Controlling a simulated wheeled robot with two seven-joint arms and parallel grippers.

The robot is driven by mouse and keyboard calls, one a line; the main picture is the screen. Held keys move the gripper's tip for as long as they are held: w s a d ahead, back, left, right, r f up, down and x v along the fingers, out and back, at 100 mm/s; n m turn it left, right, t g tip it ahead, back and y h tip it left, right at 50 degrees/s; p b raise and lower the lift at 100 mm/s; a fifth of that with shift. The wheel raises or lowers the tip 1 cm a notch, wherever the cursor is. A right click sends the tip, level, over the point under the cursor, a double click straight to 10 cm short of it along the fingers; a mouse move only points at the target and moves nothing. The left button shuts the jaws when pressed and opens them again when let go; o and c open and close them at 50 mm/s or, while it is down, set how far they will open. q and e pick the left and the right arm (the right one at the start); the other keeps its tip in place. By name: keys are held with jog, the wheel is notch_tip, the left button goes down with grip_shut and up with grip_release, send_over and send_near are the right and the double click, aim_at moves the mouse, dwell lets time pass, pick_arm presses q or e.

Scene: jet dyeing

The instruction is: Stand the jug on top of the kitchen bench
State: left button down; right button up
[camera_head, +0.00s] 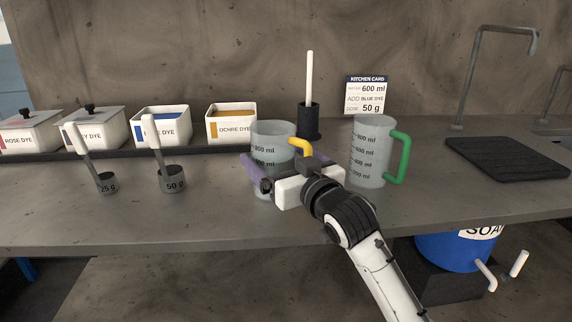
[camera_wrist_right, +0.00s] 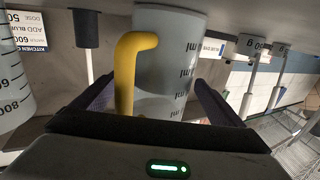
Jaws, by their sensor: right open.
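A clear grey measuring jug with a yellow handle (camera_head: 272,134) stands upright on the grey bench (camera_head: 215,212), near its middle. My right gripper (camera_head: 284,172) is at this jug, its purple fingers open and one on each side of it. In the right wrist view the yellow-handled jug (camera_wrist_right: 170,60) is between the two fingers, handle toward the palm; I cannot tell if they touch it. A second jug with a green handle (camera_head: 370,152) stands upright to the right. My left gripper is not in view.
Dye boxes (camera_head: 232,124) line the back left, with two measuring scoops (camera_head: 172,178) in front. A white rod in a black holder (camera_head: 309,120) and a recipe card (camera_head: 367,94) stand behind. A black mat (camera_head: 508,158) and tap are right. A blue bucket (camera_head: 455,250) is below the bench.

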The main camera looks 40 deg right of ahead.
jog(key=s, duration=0.3)
jog(key=s+a, duration=0.1)
jog(key=s, duration=0.4)
jog(key=shift+s+a, duration=0.2)
jog(key=shift+s, duration=0.2)
jog(key=s+p, duration=0.1)
jog(key=p, duration=0.1)
jog(key=s+p, duration=0.1)
jog(key=p, duration=0.2)
jog(key=shift+s+a+r, duration=0.1)
jog(key=shift+s+a, duration=0.1)
jog(key=shift+s, duration=0.15)
jog(key=shift+s+p, duration=0.15)
jog(key=shift+p, duration=0.15)
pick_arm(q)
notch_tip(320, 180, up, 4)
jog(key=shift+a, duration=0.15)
